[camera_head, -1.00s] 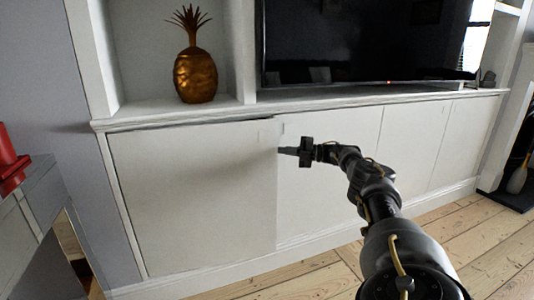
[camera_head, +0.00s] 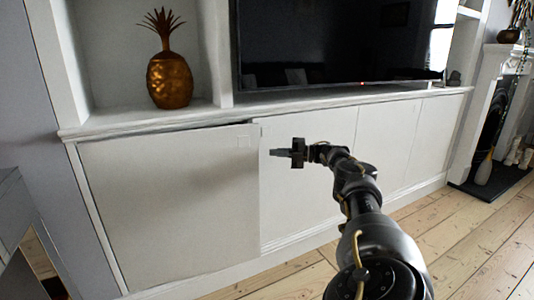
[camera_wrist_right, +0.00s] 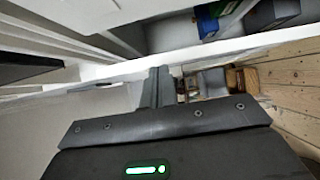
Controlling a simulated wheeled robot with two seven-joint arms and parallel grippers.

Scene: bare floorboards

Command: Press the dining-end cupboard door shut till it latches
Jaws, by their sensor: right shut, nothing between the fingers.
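The leftmost white cupboard door (camera_head: 170,205) is slightly ajar in the head view. Its right edge stands proud of the neighbouring panel, and a dark gap shows along its top. A small pale square marks its upper right corner. My right gripper (camera_head: 274,152) is shut and empty, its fingertips just right of that door edge and apart from it in the picture. In the right wrist view the shut fingers (camera_wrist_right: 160,88) point toward a white edge; whether they touch it I cannot tell. My left gripper is not in view.
A golden pineapple ornament (camera_head: 170,72) stands on the ledge above the door. A television (camera_head: 335,40) sits to its right. More closed white doors (camera_head: 387,135) run right toward a fireplace (camera_head: 488,120). The floorboards (camera_head: 450,225) are clear in front.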

